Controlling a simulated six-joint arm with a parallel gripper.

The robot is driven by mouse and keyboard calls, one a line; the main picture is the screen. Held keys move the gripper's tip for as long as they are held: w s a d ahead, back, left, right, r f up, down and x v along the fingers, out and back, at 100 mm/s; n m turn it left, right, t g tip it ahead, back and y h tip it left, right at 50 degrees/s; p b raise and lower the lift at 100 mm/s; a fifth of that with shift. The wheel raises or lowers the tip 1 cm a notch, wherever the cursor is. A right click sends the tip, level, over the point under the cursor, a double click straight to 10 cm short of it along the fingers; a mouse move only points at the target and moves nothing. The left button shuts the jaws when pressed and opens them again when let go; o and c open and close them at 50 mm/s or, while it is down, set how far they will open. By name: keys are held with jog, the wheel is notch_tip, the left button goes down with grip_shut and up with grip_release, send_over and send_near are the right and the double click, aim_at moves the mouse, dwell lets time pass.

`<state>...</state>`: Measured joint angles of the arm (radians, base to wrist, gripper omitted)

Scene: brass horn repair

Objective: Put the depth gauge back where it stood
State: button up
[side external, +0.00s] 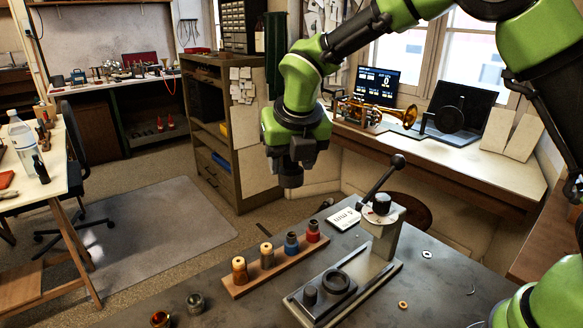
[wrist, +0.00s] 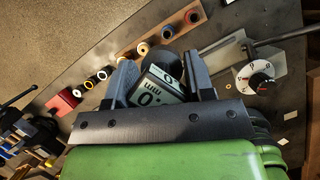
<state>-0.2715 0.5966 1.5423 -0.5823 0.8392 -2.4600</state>
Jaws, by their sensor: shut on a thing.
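My gripper (side external: 290,168) hangs high above the back left of the dark bench in the side view, clear of everything below. In the wrist view its two grey fingers (wrist: 158,64) are shut on the depth gauge (wrist: 160,84), a dark piece with a pale face marked "mm" and a zero. A dark round part shows just beyond the face. In the side view I cannot clearly tell the gauge from the dark gripper end. The gauge's lower end is hidden in both views.
A wooden rack (side external: 238,287) with several collared plugs stands below my gripper. To its right is a lever fixture (side external: 381,228) with a dial (wrist: 262,78) and a base plate (side external: 320,311). A "4 mm" card (side external: 343,218) lies behind. Loose rings and metal cups sit around the bench.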

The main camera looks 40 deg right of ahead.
jog(key=s+a+m+g+y, duration=0.1)
jog(key=s+a+m+g, duration=0.25)
jog(key=s+m, duration=0.6)
jog(key=s+a+m+g+y, duration=0.15)
jog(key=s+a+m, duration=0.3)
jog(key=m, duration=0.95)
jog(key=s+a+m+g, duration=0.35)
jog(key=s+m, duration=0.25)
jog(key=m, duration=0.5)
notch_tip(320, 180, down, 13)
jog(key=shift+a, duration=0.3)
jog(key=shift+f, duration=2.75)
jog(key=shift+f, duration=0.15)
jog(key=o, duration=1.2)
jog(key=shift+c, duration=0.2)
jog(key=shift+o, duration=0.2)
